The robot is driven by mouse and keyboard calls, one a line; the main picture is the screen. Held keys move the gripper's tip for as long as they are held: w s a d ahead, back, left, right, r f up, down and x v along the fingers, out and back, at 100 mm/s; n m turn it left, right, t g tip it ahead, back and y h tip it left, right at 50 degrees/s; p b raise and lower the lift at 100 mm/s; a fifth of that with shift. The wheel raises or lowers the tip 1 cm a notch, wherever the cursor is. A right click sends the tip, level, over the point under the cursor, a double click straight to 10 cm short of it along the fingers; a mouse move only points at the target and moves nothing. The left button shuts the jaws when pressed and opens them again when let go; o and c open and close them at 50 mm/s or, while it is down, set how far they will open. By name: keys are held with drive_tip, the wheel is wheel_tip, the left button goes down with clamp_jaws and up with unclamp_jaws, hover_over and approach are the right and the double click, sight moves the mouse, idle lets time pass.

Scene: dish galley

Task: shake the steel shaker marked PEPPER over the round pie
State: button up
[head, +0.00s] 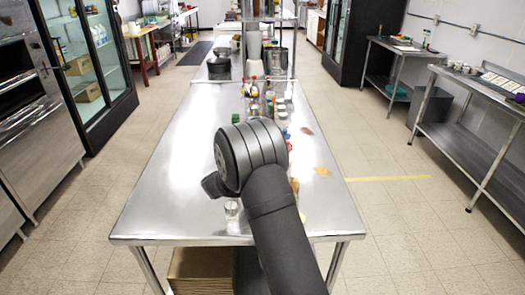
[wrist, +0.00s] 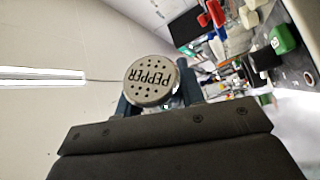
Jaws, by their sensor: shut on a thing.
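The steel shaker (wrist: 151,82) is in the wrist view, its round perforated top facing the camera with PEPPER on it, the lettering upside down in the picture. My gripper (wrist: 156,98) is shut on it, with a dark finger on each side. Its body is mostly hidden behind the top. In the head view my arm covers the middle of the steel table (head: 175,165) and hides most of the gripper. I cannot pick out the round pie for certain. A flat tan-orange thing (head: 321,171) lies right of my arm, and others are partly hidden.
A small clear-and-metal thing (head: 232,210) shows just below my wrist. Bottles and small containers (head: 253,110) crowd the table beyond my arm, with dark pots (head: 219,68) farther back. The table's left side is clear.

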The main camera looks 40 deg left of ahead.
drive_tip(key=shift+r, duration=0.95)
drive_tip(key=shift+f, duration=0.15)
wheel_tip(320, 180, down, 2)
drive_tip(key=shift+f, duration=0.1)
drive_tip(key=shift+r, duration=1.2)
